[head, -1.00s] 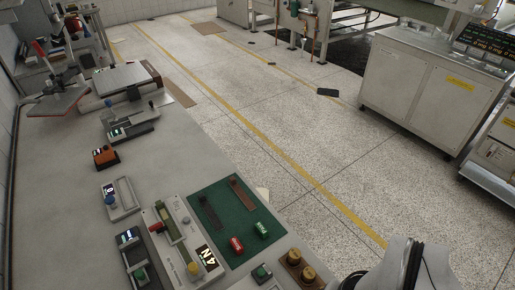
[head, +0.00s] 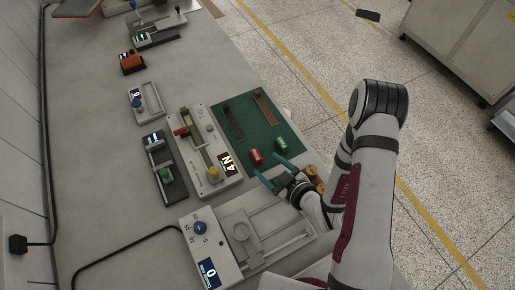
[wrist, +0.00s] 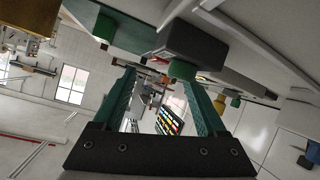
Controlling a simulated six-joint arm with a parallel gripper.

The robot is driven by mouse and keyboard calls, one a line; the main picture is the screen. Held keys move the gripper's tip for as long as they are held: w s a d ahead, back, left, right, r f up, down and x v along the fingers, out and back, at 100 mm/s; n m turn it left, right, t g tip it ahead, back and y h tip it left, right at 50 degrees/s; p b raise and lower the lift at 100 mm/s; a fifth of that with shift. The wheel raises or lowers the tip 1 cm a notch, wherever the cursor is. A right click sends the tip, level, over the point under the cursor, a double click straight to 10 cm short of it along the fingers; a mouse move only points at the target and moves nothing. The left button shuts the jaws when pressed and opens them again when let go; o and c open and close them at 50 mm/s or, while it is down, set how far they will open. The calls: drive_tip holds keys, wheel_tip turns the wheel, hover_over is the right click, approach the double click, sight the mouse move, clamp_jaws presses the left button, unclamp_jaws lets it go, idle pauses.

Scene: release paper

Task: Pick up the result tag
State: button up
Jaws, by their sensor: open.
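A green mat (head: 250,131) lies on the bench. Near its front edge are a small red tag-like block (head: 256,156) and a small green one (head: 281,145), both with pale markings too small to read. I cannot tell which one is the result tag. My gripper (head: 267,167), with two teal fingers, is spread open at the mat's front edge, just in front of the blocks. In the wrist view my gripper (wrist: 157,75) shows nothing clearly held between its fingers. Height above the mat is hard to judge.
A grey device with a 4N display (head: 226,163) stands left of the mat, with a dark device (head: 160,170) beyond it. Brass cylinders (head: 315,180) sit close beside my gripper.

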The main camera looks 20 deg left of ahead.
sight(258, 156)
drive_tip(key=x, duration=0.6)
drive_tip(key=shift+w+a, duration=0.15)
clamp_jaws()
